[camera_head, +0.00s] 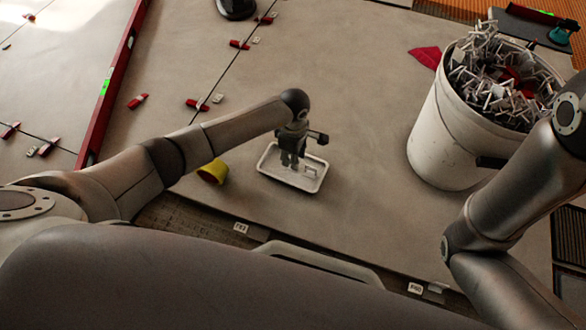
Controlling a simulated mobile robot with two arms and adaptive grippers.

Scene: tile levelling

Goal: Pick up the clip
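A small pale clip (311,172) lies in the right part of a shallow white tray (276,179) on the floor tile. My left gripper (289,163) points down over the tray, just left of the clip. Its dark fingers are small here, and I cannot tell whether they are open or shut. More clips (492,85) are heaped in the white bucket (440,135) at the right.
A yellow cup (213,171) lies left of the tray. Red wedges (197,105) and pale clips sit along the tile joints. A long red level (106,88) lies at the left. A red piece (426,57) lies beside the bucket. The tile between tray and bucket is clear.

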